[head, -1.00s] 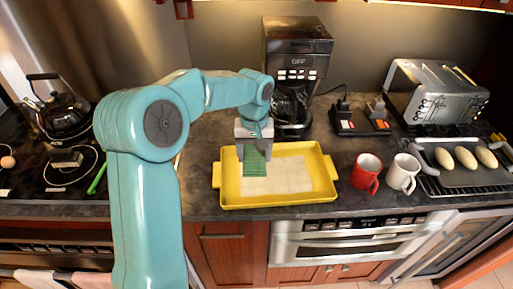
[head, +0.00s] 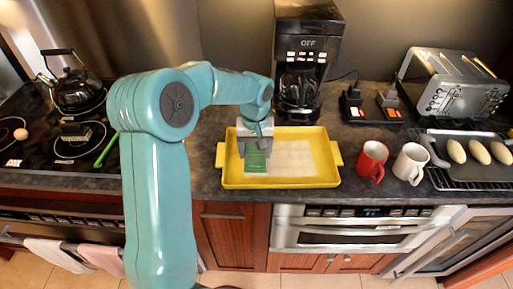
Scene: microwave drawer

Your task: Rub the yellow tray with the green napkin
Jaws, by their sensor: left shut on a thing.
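The yellow tray (head: 308,183) lies on the dark counter, with a pale tiled-looking patch on its floor. My left gripper (head: 257,141) points down over the left part of the tray. It is shut on the green napkin (head: 256,161), which hangs below the fingers at the left edge of the pale patch. The napkin appears to reach the tray floor, but I cannot tell whether it touches. My right gripper is not in view.
A coffee maker (head: 306,50) stands behind the tray. A red mug (head: 371,160) and a white mug (head: 410,163) stand right of it. A toaster (head: 452,82), a baking tray with rolls (head: 476,172) and a kettle (head: 76,85) are farther out. A microwave drawer (head: 340,230) is below.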

